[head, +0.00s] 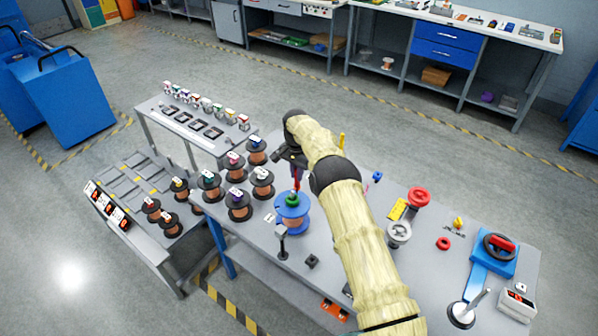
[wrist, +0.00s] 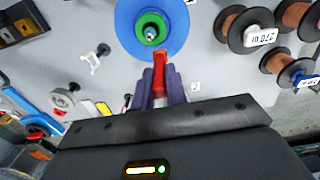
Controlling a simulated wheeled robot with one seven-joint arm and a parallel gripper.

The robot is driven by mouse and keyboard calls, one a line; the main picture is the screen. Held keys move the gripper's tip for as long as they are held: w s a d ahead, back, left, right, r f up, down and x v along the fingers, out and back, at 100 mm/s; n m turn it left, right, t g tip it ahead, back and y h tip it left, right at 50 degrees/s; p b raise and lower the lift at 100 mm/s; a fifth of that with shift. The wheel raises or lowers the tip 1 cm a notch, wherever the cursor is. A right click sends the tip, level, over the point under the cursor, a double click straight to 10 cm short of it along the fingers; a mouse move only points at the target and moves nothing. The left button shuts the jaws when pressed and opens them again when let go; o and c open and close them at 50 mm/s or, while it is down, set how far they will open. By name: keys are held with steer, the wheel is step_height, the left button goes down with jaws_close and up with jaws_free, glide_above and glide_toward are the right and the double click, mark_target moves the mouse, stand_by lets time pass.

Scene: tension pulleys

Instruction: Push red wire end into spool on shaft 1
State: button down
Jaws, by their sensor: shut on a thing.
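A blue spool (head: 292,222) with a green hub (head: 292,199) stands on the table left of my arm. In the wrist view the blue spool (wrist: 127,28) is at the top, and a metal shaft tip (wrist: 150,34) shows in the middle of its green hub (wrist: 152,22). My gripper (wrist: 160,84) is shut on a red wire end (wrist: 160,62). In the head view my gripper (head: 296,168) is just above the spool.
A red pulley (head: 419,197) and a grey pulley (head: 399,233) are right of my arm.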

steer(key=shift+s+a+f, duration=0.25)
steer(key=shift+s+a, duration=0.5)
steer(key=shift+a, duration=0.05)
steer(key=shift+s+a+f, duration=0.25)
steer(key=shift+s+a, duration=0.45)
steer(key=shift+a, duration=0.05)
steer(key=shift+s+a, duration=0.1)
steer(key=shift+s+a+f, duration=0.15)
steer(key=shift+s+a, duration=0.5)
steer(key=shift+s, duration=0.1)
steer(key=shift+s+a, duration=0.1)
steer(key=shift+a, duration=0.05)
steer(key=shift+s+a, duration=0.5)
steer(key=shift+a, duration=0.3)
